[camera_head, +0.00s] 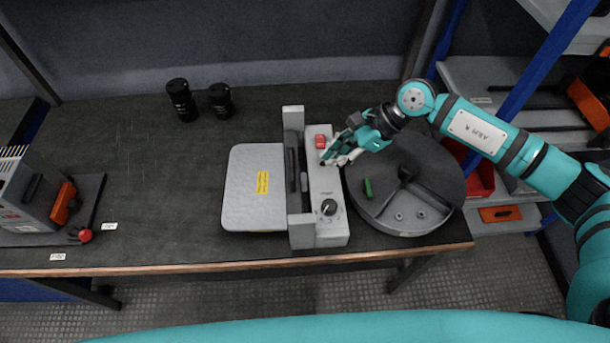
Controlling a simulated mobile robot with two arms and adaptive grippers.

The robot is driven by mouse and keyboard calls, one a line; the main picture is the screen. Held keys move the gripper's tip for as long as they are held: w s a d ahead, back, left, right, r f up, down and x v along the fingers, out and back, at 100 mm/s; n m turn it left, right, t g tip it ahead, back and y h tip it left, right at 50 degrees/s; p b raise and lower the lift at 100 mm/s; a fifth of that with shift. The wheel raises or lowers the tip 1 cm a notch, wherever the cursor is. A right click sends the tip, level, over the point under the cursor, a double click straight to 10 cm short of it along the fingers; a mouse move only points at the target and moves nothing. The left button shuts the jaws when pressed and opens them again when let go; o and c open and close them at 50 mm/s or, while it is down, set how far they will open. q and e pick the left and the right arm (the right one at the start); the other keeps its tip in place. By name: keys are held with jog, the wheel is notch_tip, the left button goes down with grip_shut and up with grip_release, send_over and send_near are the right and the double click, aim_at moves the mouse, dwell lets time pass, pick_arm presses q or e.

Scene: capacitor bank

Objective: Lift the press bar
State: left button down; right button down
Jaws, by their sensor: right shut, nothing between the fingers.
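A grey press machine stands on the dark table, with a flat grey plate (250,205) on its left side and two grey end blocks. A dark bar (292,165), which looks like the press bar, runs between the end blocks; I cannot tell whether it is raised or lowered. The control strip (324,183) on its right carries a red switch (320,141) and a black knob (329,207). My right gripper (334,160) is shut and empty just right of the red switch, over or beside the strip; I cannot tell if it touches. My left gripper is not in view.
A round grey device (419,215) with a green lever (368,187) stands close on the right, under my right arm. Two black cylinders (181,99) stand at the back. A machine with an orange part (65,203) is at the left. The table between is clear.

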aim_at(292, 171)
jog(key=p+x, duration=0.2)
jog(key=x, duration=0.8)
jog(key=shift+a, duration=0.1)
notch_tip(292, 171, up, 5)
jog(key=shift+f+p, duration=0.15)
jog(key=shift+p, duration=0.9)
